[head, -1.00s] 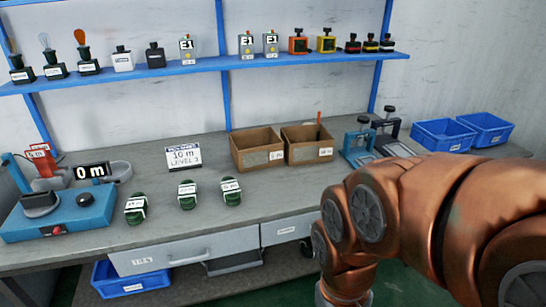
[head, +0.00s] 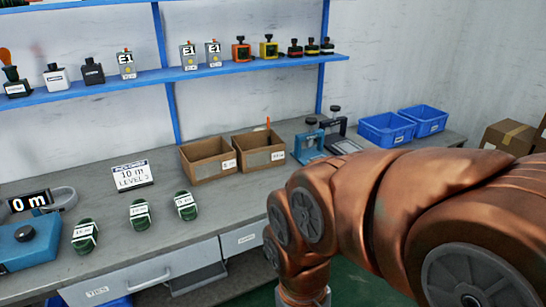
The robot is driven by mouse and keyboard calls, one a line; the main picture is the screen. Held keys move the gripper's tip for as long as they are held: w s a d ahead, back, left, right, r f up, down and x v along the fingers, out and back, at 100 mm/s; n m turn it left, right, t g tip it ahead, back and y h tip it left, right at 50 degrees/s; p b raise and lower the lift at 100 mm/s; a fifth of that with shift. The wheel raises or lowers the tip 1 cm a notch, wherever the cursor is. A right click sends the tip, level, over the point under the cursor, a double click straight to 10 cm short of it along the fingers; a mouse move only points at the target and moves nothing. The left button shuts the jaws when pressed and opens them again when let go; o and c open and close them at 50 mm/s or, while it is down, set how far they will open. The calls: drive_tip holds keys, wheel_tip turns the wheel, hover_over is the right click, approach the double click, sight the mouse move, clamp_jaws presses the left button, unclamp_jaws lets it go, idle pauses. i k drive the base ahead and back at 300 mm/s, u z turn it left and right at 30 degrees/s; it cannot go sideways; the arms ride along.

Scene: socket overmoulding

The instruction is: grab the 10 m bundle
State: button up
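Three green bundles with white labels lie in a row on the grey workbench: a left one (head: 85,236), a middle one (head: 140,214) and a right one (head: 186,206). Their labels are too small to read for sure. A white sign (head: 132,176) reading "10 m LEVEL 3" or similar stands behind them. My copper-coloured arm fills the lower right of the head view, apart from the bundles. My gripper is not visible; it lies below the picture or behind the arm.
A blue measuring device (head: 28,247) with a "0 m" display (head: 30,202) sits at the bench's left end. Two cardboard boxes (head: 207,171) and blue presses (head: 309,143) stand behind. Blue bins (head: 387,138) are at the far right. A blue shelf (head: 200,72) with several small devices hangs above.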

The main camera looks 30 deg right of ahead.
sight(140, 218)
drive_tip(key=z, duration=1.15)
drive_tip(key=i, duration=1.95)
drive_tip(key=u, duration=4.7)
